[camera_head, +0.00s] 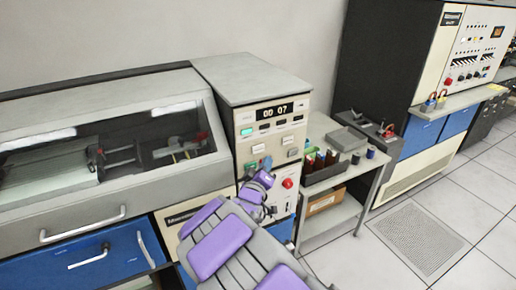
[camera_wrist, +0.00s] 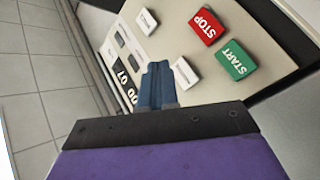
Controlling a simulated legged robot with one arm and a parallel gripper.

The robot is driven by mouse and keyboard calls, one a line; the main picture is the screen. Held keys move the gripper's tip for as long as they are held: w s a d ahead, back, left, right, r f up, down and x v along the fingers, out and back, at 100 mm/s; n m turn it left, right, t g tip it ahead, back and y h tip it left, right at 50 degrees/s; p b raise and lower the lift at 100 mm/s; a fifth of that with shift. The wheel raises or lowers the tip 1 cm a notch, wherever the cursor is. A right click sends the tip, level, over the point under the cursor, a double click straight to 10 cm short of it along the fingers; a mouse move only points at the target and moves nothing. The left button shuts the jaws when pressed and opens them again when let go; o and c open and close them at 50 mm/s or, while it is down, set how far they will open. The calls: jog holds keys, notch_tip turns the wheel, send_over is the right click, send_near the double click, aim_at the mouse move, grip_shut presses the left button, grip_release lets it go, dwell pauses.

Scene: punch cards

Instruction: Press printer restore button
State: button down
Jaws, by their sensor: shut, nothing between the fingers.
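The printer's control panel (camera_head: 273,130) stands on the front of the grey cabinet, with a digital display (camera_head: 273,112) reading 00 07. In the wrist view the panel (camera_wrist: 165,45) appears turned, with a red STOP button (camera_wrist: 207,25), a green START button (camera_wrist: 235,60) and two white buttons, one upper (camera_wrist: 147,22) and one near my fingertips (camera_wrist: 186,72). I cannot read the white buttons' labels, so I cannot tell which is restore. My gripper (camera_wrist: 158,68) is shut and empty, in front of the panel beside the nearer white button. Contact cannot be told. It also shows in the head view (camera_head: 267,163).
The printer's glass-covered housing (camera_head: 110,150) is at left. A round red knob (camera_head: 288,183) sits low on the cabinet. A grey cart (camera_head: 335,180) with cans and trays stands just right of it. Open floor (camera_head: 340,255) lies at lower right.

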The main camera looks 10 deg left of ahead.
aim_at(264, 148)
jog(key=shift+w+a+p, duration=0.5)
jog(key=shift+w+p, duration=0.25)
jog(key=shift+w+a+p, duration=0.45)
jog(key=shift+w+p, duration=0.25)
jog(key=shift+p, duration=0.05)
jog(key=shift+d+r, duration=0.1)
jog(key=shift+d, duration=0.2)
jog(key=shift+a, duration=0.2)
dwell(0.5)
jog(key=shift+w+r+p, duration=0.1)
jog(key=shift+w+p, duration=0.15)
jog(key=shift+p, duration=0.45)
jog(key=shift+w+a+p, duration=0.3)
jog(key=shift+w+p, duration=0.1)
jog(key=shift+p, duration=0.3)
dwell(0.6)
dwell(0.3)
jog(key=shift+s+d, duration=0.4)
jog(key=shift+s, duration=0.3)
